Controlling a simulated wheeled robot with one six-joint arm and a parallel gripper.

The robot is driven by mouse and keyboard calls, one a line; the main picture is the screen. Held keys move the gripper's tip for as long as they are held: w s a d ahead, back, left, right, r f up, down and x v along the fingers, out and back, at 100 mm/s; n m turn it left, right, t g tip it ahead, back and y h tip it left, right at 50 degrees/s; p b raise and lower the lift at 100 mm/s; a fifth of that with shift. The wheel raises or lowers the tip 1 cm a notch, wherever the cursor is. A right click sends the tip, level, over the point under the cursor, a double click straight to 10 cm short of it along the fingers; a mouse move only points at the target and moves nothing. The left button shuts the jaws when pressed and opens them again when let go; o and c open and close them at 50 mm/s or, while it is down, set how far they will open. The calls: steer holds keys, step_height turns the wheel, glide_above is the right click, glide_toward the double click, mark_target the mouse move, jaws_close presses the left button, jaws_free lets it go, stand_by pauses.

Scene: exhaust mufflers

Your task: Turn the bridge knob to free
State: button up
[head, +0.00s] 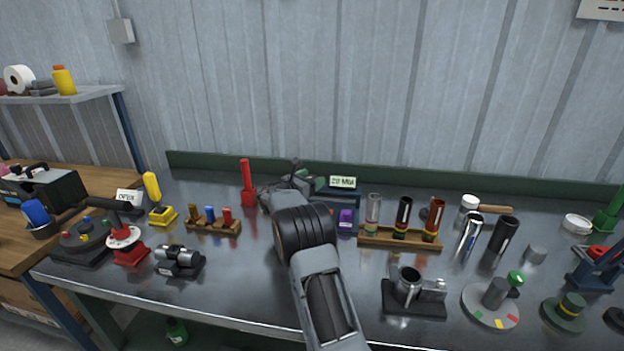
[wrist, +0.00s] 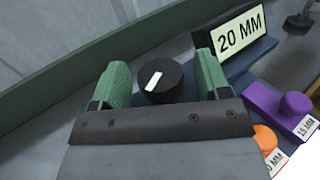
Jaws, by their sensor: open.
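A black round knob (wrist: 165,91) with a white pointer bar shows in the wrist view, between my gripper's two green fingers. The bar leans slightly right of straight up in that view. No "free" mark is readable near it. My gripper (wrist: 163,77) is open, with one finger on each side of the knob; whether the fingers touch it I cannot tell. In the head view my gripper (head: 297,178) is at the back of the bench, left of the "20 MM" sign (head: 342,182), and the knob is hidden there by my arm.
The "20 MM" sign (wrist: 238,37) stands right of the knob. A purple piece (wrist: 272,104) and an orange piece (wrist: 265,136) sit nearer. A red upright tool (head: 247,184) stands left of my gripper. A wooden rack (head: 400,238) of tubes is right of my arm.

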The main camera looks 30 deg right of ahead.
steer(key=shift+d, duration=0.25)
steer(key=shift+c, duration=0.4)
steer(key=c, duration=0.9)
steer(key=shift+o, duration=0.2)
steer(key=shift+f, duration=0.1)
